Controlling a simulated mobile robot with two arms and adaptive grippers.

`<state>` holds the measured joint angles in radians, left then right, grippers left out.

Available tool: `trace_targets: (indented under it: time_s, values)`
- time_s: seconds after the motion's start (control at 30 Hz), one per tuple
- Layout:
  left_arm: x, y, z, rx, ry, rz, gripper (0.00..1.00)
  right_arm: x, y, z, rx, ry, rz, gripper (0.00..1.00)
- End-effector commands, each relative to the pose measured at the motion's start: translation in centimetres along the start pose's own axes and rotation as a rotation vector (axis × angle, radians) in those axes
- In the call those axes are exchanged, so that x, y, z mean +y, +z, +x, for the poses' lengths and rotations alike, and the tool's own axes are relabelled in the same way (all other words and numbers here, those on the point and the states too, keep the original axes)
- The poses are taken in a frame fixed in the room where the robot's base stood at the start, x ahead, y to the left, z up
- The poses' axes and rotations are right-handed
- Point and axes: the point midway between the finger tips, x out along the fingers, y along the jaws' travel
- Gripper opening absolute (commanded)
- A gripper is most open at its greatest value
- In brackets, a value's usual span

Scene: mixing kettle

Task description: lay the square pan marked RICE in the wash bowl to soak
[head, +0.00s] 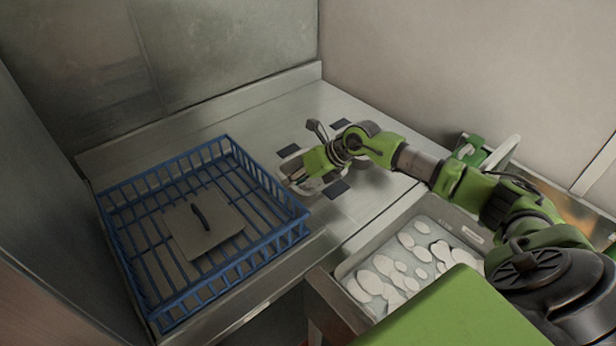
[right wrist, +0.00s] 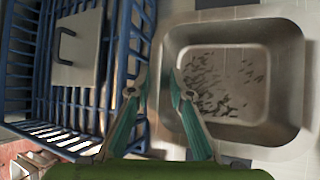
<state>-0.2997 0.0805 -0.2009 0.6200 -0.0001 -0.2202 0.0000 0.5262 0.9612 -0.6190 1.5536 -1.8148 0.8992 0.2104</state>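A square metal pan (right wrist: 285,88) with rounded corners and dark specks on its floor lies under my right gripper (right wrist: 158,78) in the right wrist view. No RICE marking is legible on it. The gripper's two fingers are apart, with the pan's left rim between them in the picture; I cannot tell how far above it they are. In the head view the gripper (head: 292,180) hides most of what lies under it. I cannot pick out the wash bowl with certainty. My left gripper is out of view.
A blue wire rack (head: 137,262) holds a square grey lid (head: 185,235) with a dark handle, left of my right gripper. A metal tray (head: 438,212) of white slices stands at the front right. Dark squares (head: 340,125) mark the steel counter. Walls close the back.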

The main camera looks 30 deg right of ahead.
Motion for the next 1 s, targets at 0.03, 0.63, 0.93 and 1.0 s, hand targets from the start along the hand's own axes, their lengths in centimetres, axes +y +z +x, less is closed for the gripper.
trace_targets:
  time_s: [0.03, 0.63, 0.93, 1.0]
  values:
    - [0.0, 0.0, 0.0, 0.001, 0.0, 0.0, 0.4, 0.0, -0.1, 0.0, 0.001, 0.001, 0.002, 0.0]
    - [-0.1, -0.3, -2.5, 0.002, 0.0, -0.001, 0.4, 1.4, 1.6, -2.5, 0.003, 0.002, 0.005, 0.0]
    - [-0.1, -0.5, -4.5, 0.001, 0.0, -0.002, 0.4, 2.6, 3.1, -4.8, 0.005, 0.003, 0.004, 0.0]
    - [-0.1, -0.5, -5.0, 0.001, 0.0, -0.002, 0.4, 2.8, 3.5, -5.3, 0.004, 0.003, 0.004, 0.0]
